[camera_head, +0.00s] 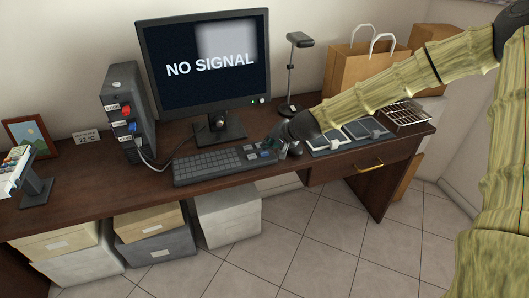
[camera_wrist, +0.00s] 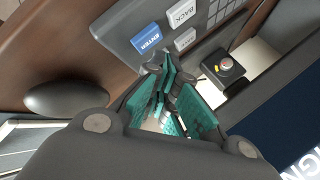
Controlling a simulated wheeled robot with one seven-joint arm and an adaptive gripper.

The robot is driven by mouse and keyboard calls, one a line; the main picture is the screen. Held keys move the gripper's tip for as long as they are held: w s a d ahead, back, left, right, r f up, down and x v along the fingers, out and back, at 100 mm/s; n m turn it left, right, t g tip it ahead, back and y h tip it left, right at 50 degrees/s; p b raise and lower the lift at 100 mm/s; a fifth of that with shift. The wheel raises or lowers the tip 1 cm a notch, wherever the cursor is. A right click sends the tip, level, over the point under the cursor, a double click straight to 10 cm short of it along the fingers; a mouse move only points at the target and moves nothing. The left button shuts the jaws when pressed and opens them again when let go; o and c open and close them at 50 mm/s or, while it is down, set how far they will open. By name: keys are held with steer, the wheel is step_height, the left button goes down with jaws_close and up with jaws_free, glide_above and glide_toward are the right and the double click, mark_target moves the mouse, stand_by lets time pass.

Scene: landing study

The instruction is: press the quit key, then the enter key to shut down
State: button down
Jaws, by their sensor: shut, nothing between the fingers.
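The dark grey keyboard (camera_head: 208,166) lies on the desk in front of the monitor, and its end shows in the wrist view (camera_wrist: 118,45). There I see the blue ENTER key (camera_wrist: 147,38), the pale BACK key (camera_wrist: 182,12) and another pale key (camera_wrist: 185,38) whose label is too small to read surely. My gripper (camera_head: 273,154) is over the keyboard's right end. In the wrist view its teal fingers (camera_wrist: 163,75) are shut and empty, with the tips just below the ENTER key and the unread key. I cannot tell whether they touch anything.
The monitor (camera_head: 207,65) reads NO SIGNAL. A small dark box with a red button (camera_wrist: 226,64) sits beside the keyboard; a dark mouse-like oval (camera_wrist: 66,97) is on the other side. A computer tower (camera_head: 127,110), lamp (camera_head: 291,75) and wire tray (camera_head: 405,116) stand around.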

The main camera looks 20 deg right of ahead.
step_height(320, 180, up, 5)
steer(key=p, duration=0.4)
stand_by(0.3)
stand_by(0.5)
